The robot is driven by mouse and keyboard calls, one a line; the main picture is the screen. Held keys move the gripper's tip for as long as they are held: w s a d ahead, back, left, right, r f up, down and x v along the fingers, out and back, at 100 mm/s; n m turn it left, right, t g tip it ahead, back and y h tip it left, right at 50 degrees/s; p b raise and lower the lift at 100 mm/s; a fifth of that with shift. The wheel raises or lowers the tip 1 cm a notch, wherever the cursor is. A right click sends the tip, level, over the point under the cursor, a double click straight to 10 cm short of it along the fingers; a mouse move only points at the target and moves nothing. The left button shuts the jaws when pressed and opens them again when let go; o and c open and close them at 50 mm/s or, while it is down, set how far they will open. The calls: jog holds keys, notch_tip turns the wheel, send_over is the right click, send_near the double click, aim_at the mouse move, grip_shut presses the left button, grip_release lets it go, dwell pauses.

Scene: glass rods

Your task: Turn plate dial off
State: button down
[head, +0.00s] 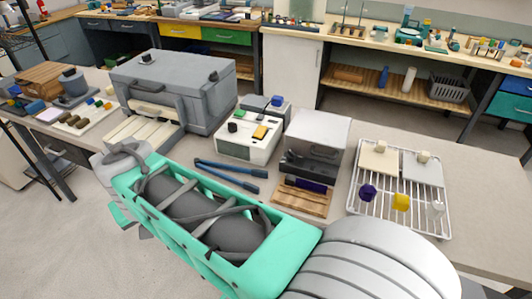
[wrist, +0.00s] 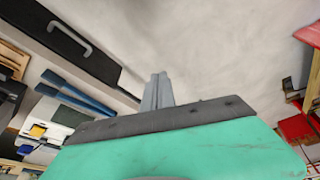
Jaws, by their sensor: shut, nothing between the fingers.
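The plate dial cannot be picked out with certainty. A white box-shaped device (head: 248,146) stands mid-table in the head view, with a black knob (head: 232,127) and a yellow piece (head: 260,132) on its top. A grey device with a dark round top (head: 72,84) stands on the left table. My gripper (wrist: 158,92) shows in the wrist view with its fingers together, over a pale plain surface and touching nothing visible. In the head view my green arm reaches left along the front of the table; the fingers cannot be made out there.
A large grey box with handles (head: 190,85) stands behind my arm. Long blue-handled tools (head: 232,175) lie mid-table. A grey-white box (head: 316,135) and a wire rack (head: 398,205) with small blocks are right. The table's far right is bare. A dark panel with handle (wrist: 70,38) shows in the wrist view.

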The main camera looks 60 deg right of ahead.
jog(key=w+d+r+m+g+h, duration=0.15)
jog(key=d+m, duration=0.35)
jog(key=d, duration=0.6)
jog(key=m+g+h, duration=0.1)
jog(key=m+g, duration=0.3)
jog(key=m, duration=1.1)
send_near(289, 159)
jog(key=w+a+r, duration=0.2)
jog(key=a+r, duration=0.1)
jog(key=a, duration=0.2)
jog(key=p+x, duration=0.1)
jog(key=x, duration=0.8)
jog(key=shift+w+d+f, duration=0.1)
jog(key=shift+d+f, duration=0.1)
jog(key=shift+f, duration=0.05)
jog(key=d, duration=0.1)
jog(key=s+d+p, duration=0.1)
jog(key=shift+s+d+r, duration=0.1)
jog(key=shift+d+r, duration=0.1)
jog(key=shift+d, duration=0.1)
jog(key=shift+s+d+f, duration=0.1)
jog(key=shift+s+d, duration=0.15)
jog(key=shift+d, duration=0.25)
